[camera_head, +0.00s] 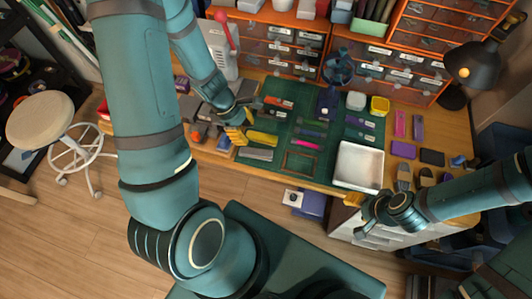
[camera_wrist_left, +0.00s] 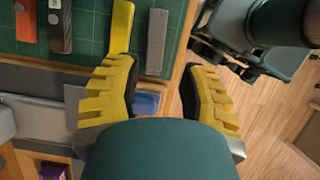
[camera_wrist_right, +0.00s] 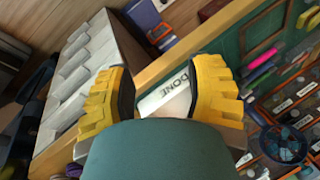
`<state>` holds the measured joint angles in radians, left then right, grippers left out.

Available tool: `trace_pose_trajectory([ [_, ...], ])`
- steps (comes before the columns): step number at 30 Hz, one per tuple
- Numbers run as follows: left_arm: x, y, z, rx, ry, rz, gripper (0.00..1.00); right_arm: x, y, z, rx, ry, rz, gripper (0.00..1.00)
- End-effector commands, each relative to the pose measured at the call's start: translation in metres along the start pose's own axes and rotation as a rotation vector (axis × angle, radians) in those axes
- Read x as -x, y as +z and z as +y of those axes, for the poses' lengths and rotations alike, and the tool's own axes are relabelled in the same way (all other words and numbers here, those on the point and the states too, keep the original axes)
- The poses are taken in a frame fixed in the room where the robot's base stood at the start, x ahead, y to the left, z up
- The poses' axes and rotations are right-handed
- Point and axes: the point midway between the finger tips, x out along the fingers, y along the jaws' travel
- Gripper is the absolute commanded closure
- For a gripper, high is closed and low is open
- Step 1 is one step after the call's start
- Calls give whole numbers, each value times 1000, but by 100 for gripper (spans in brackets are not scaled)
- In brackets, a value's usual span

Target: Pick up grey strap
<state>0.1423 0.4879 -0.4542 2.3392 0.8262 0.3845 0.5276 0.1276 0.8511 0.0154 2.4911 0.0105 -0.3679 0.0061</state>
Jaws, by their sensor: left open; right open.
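The grey strap (camera_head: 256,154) lies flat on the near left edge of the green mat, just below a yellow strap (camera_head: 262,138). In the left wrist view the grey strap (camera_wrist_left: 157,42) stands upright in the picture, right of the yellow strap (camera_wrist_left: 122,25). My left gripper (camera_head: 237,136) is open and empty, just left of the straps; its fingertips (camera_wrist_left: 158,72) point toward the grey strap's near end without touching it. My right gripper (camera_head: 355,201) is open and empty near the table's front edge, beside the white tray (camera_head: 358,166).
The green mat (camera_head: 312,112) also holds a pink strap (camera_head: 305,143), a brown frame (camera_head: 299,163) and several dark straps. Drawer units (camera_head: 285,48) line the back. In the right wrist view the tray reads DONE (camera_wrist_right: 178,85). A stool (camera_head: 40,122) stands left.

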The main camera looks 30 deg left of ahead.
Motion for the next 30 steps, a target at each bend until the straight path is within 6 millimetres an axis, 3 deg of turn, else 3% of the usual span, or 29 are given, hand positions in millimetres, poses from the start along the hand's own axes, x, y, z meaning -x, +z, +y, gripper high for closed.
trace_pose_trajectory([
  [7, -6, -1, 2, 30, 7, -10, 59, -4, 2, 1, 1, -1, -3, 47],
  [18, -72, -2, 2, 30, 6, -10, 59, -36, 17, 14, 11, -4, -33, 47],
  [26, -88, -2, 3, 30, 7, -9, 59, -43, 20, 16, 13, -4, -41, 47],
  [30, -108, -6, 3, 31, 5, -10, 59, -55, 21, 20, 14, -4, -39, 47],
])
